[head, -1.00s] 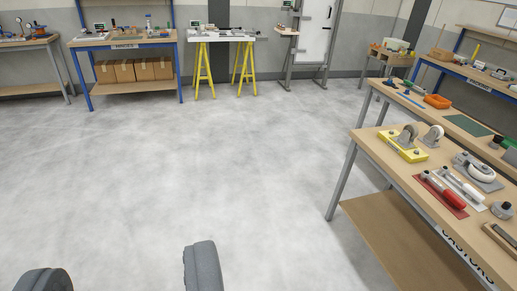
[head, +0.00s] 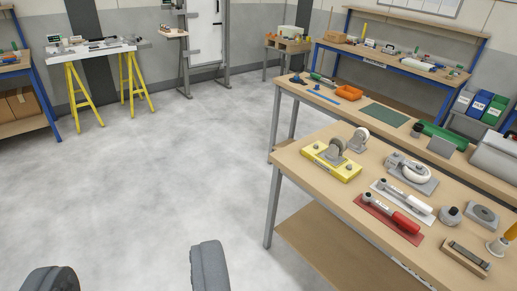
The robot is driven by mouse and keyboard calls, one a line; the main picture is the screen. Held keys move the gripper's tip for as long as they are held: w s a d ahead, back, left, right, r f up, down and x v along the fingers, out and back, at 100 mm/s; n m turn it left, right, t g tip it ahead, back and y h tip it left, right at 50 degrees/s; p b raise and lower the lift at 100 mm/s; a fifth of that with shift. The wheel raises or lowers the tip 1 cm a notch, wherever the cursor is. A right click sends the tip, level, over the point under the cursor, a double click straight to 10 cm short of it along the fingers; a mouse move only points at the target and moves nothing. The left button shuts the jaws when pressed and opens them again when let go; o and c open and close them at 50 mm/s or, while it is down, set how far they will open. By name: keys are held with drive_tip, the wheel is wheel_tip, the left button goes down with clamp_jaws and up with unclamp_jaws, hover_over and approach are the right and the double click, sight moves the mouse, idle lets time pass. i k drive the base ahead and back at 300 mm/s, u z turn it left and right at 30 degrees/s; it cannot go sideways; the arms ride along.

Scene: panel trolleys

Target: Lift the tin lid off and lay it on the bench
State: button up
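My gripper (head: 128,277) shows at the bottom left of the head view as two dark grey fingers. They are wide apart with only bare floor visible between them. The near bench (head: 310,222) has a light wooden top and stands at the right. I cannot pick out a tin or a tin lid for certain among the things in view. A small grey round piece with a knob (head: 450,215) and a grey square block with a round top (head: 483,214) sit on this bench, well away from my gripper.
Grey floor (head: 150,190) is clear at the left.

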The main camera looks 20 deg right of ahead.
sight(451, 214)
drive_tip(key=z, duration=0.6)
drive_tip(key=i, duration=1.15)
drive_tip(key=z, duration=1.2)
drive_tip(key=i, duration=1.3)
drive_tip(key=z, duration=0.4)
